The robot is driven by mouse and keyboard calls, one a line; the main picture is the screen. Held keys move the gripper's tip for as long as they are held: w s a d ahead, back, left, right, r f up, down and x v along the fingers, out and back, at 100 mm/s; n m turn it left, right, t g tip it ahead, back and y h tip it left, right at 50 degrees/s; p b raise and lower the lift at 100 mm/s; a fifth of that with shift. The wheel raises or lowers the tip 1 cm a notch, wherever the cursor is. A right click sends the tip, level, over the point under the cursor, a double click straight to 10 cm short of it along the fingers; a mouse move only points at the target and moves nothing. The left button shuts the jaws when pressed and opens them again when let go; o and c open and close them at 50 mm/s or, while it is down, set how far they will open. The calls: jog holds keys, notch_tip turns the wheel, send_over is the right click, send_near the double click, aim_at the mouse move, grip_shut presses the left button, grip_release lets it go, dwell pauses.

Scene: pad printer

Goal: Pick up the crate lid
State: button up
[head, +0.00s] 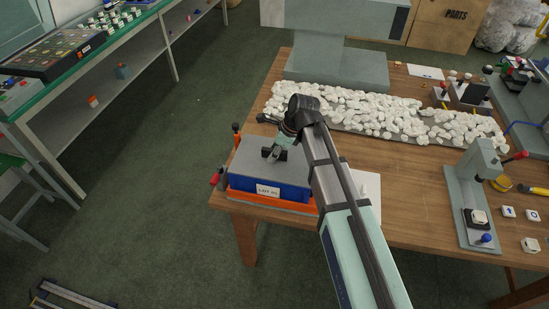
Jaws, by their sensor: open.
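The crate lid (246,162) is a flat grey panel on top of a blue crate (245,182) at the left front corner of the wooden table. The crate bears a white label on its front. My gripper (274,155) is over the far middle part of the lid, pointing down, open with nothing seen between its fingers. Whether the fingertips touch the lid I cannot tell. My arm comes in from the lower right and hides the lid's right end.
An orange base (268,199) lies under the crate. Tools with red and orange handles (216,178) stand at the crate's left. White pieces (375,110) fill a long tray behind. A small grey press (476,185) stands at right.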

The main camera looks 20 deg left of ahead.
grip_shut()
jog(key=shift+r, duration=0.1)
dwell(0.3)
